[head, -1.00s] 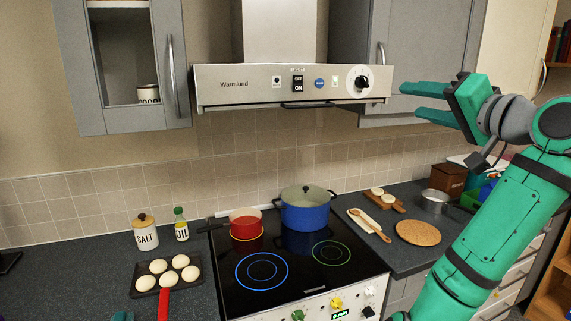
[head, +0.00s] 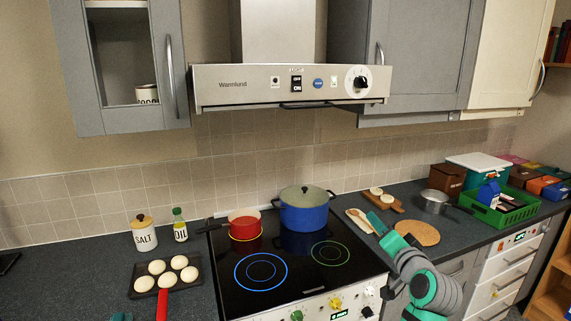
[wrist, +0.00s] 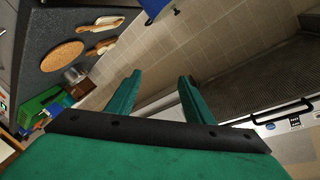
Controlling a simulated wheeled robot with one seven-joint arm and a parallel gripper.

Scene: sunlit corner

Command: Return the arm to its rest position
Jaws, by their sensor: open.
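My gripper (head: 384,229) is low at the right of the stove in the head view, in front of the counter with the round cork mat (head: 417,233). My green arm is folded down toward the bottom edge. In the wrist view the two green fingers of my gripper (wrist: 158,92) stand apart with nothing between them. Beyond them are the tiled wall (wrist: 235,50) and the range hood (wrist: 265,90).
A blue pot (head: 304,215) and a red pan (head: 244,225) stand on the black hob (head: 285,270). A spoon rest (head: 359,221), boards and a green crate (head: 497,214) are on the right counter. A pan of white balls (head: 140,284) is at left.

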